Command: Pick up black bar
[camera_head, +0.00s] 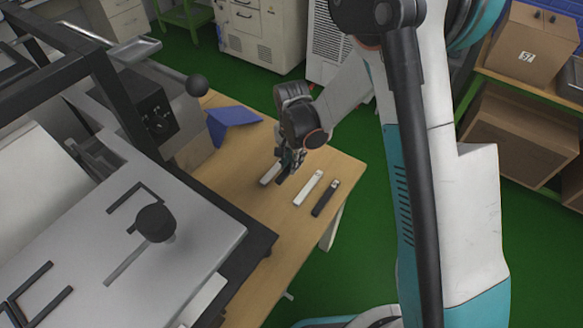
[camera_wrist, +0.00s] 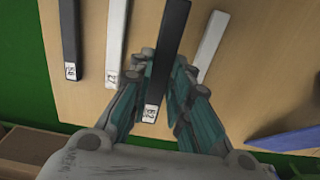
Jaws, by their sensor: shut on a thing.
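My gripper (camera_head: 290,158) points down over the wooden table (camera_head: 342,172). In the wrist view my gripper (camera_wrist: 160,98) has its fingers closed on both sides of a black bar (camera_wrist: 171,40), near the bar's end with a small white label. In the head view this black bar (camera_head: 284,173) shows just below the fingers, partly hidden. I cannot tell whether it touches the table. A second black bar (camera_head: 326,198) lies free near the table's right edge; it also shows at the left in the wrist view (camera_wrist: 69,35).
A white bar (camera_head: 308,188) lies between the two black bars. Another white bar (camera_head: 270,174) lies just left of the held bar. A blue angled object (camera_head: 232,118) sits at the back of the table. A large grey machine (camera_head: 80,235) stands along the left.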

